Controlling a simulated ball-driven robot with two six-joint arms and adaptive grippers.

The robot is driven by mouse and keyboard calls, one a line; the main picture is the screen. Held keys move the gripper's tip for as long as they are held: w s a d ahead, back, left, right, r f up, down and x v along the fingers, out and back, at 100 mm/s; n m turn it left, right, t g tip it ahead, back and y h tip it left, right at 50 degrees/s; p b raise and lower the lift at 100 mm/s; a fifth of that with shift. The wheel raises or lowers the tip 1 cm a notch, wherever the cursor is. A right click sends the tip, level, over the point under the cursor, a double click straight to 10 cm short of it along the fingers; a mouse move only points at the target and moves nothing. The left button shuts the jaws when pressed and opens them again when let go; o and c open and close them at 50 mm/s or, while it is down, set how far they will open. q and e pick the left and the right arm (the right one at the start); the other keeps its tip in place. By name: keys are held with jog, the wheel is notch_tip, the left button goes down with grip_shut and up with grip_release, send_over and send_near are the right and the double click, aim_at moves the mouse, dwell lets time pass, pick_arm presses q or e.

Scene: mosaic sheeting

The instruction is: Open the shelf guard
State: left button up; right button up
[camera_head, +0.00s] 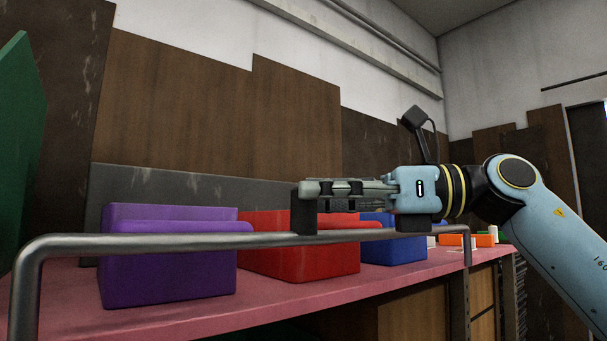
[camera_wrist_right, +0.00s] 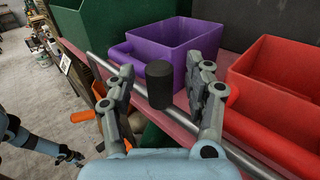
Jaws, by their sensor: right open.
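The shelf guard (camera_head: 172,239) is a grey metal rail running along the shelf's front edge, bent down at both ends. In the right wrist view the rail (camera_wrist_right: 95,65) runs diagonally past my fingers. A black upright handle (camera_head: 304,220) stands on the rail; it also shows in the right wrist view (camera_wrist_right: 160,88). My right gripper (camera_head: 318,188) is at the handle. In the right wrist view its open fingers (camera_wrist_right: 167,78) are on either side of the handle, with gaps showing. My left arm's gripper (camera_wrist_right: 68,155) is small at lower left; its jaws are unclear.
Behind the rail on the pink shelf (camera_head: 190,318) stand a purple bin (camera_head: 165,275), a red bin (camera_head: 300,262) and a blue bin (camera_head: 395,251). Small orange and white items (camera_head: 484,240) lie at the far right end.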

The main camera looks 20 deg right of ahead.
jog(key=shift+p+x, duration=0.35)
jog(key=shift+x, duration=0.85)
grip_shut()
jog(key=shift+w+a, duration=0.1)
jog(key=shift+a, duration=0.1)
